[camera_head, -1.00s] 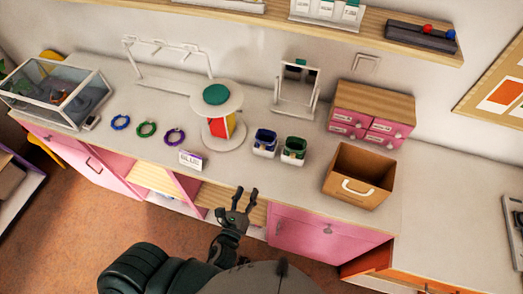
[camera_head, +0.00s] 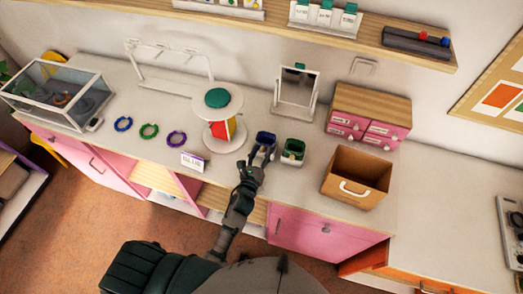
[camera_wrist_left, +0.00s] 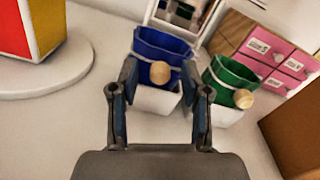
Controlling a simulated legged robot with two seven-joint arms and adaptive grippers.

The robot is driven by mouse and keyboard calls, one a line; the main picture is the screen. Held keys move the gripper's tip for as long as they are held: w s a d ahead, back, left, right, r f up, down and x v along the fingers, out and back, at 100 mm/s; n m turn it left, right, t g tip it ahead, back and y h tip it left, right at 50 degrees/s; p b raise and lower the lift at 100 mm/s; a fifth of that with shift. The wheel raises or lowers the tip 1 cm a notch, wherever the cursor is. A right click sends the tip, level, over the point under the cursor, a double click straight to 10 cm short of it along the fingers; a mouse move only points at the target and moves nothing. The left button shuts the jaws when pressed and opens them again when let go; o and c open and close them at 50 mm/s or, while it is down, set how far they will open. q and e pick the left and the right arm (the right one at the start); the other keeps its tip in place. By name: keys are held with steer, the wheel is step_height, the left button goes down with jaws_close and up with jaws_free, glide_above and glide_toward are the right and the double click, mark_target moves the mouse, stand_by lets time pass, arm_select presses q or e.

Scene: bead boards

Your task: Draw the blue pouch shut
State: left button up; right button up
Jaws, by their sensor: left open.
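The blue pouch (camera_head: 265,138) stands upright in a white holder on the counter, its mouth open. In the left wrist view the blue pouch (camera_wrist_left: 162,48) shows a round wooden bead (camera_wrist_left: 160,72) on its near side. My left gripper (camera_head: 258,158) is open in front of the pouch. In the wrist view the fingers (camera_wrist_left: 158,85) stand apart on either side of the bead, and I see no clear contact. The green pouch (camera_head: 293,150) stands just right of the blue one, also with a wooden bead (camera_wrist_left: 244,98). My right gripper is not in view.
A round display stand (camera_head: 222,110) is left of the pouches. A small mirror (camera_head: 297,88) stands behind them. A brown box (camera_head: 356,180) and pink drawers (camera_head: 368,115) are to the right. Blue, green and purple rings (camera_head: 176,138) and a sign (camera_head: 193,161) lie left.

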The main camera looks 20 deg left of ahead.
mark_target(262, 151)
arm_select(q)
steer(key=shift+w, duration=0.35)
jaws_close()
steer(key=shift+s+p, duration=0.3)
steer(key=shift+s, duration=2.05)
jaws_free()
steer(key=shift+w, duration=0.1)
steer(key=s, duration=1.2)
steer(key=shift+a, duration=0.2)
